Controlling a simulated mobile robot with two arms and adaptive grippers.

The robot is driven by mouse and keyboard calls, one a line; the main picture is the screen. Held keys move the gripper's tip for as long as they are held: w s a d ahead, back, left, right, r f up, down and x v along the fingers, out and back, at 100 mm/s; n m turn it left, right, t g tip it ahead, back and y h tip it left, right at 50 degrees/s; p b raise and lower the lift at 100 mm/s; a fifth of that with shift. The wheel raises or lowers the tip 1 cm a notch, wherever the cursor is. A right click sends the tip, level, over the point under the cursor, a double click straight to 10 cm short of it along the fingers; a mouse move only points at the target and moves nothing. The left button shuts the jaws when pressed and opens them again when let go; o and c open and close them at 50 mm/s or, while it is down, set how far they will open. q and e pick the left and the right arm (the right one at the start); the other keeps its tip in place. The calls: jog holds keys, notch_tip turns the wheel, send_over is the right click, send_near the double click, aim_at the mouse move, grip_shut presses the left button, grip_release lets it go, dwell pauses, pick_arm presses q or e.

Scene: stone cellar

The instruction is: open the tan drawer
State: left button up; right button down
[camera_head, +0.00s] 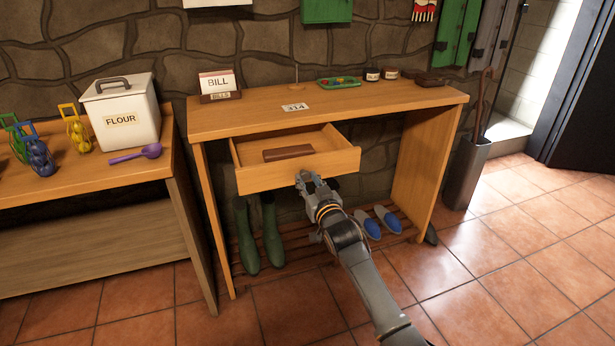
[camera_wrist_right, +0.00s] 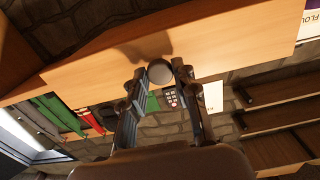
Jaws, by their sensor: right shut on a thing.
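The tan drawer (camera_head: 300,174) is pulled well out of the wooden side table. Its inside shows, and a flat brown item (camera_head: 288,153) lies in it. My right gripper (camera_head: 308,178) is at the middle of the drawer front, low on its face. In the right wrist view the drawer front (camera_wrist_right: 225,38) fills the top, and a round dark knob (camera_wrist_right: 160,72) sits between the fingers of my right gripper (camera_wrist_right: 157,80). The gripper is shut on this knob. In the head view the fingers hide the knob. My left gripper is not in view.
The side table (camera_head: 385,101) carries a bill holder (camera_head: 219,86), a green tray (camera_head: 338,83) and small jars. Green boots (camera_head: 271,232) and blue shoes (camera_head: 370,225) stand on the slatted rack below. A bench with a flour tin (camera_head: 122,112) stands left. Tiled floor is clear at front right.

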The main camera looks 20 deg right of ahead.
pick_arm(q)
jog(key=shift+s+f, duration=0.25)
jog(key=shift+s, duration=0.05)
pick_arm(e)
jog(key=shift+s, duration=0.15)
jog(key=c, duration=1)
grip_release()
jog(key=s, duration=1.2)
jog(key=shift+d, duration=0.2)
jog(key=shift+f, duration=0.15)
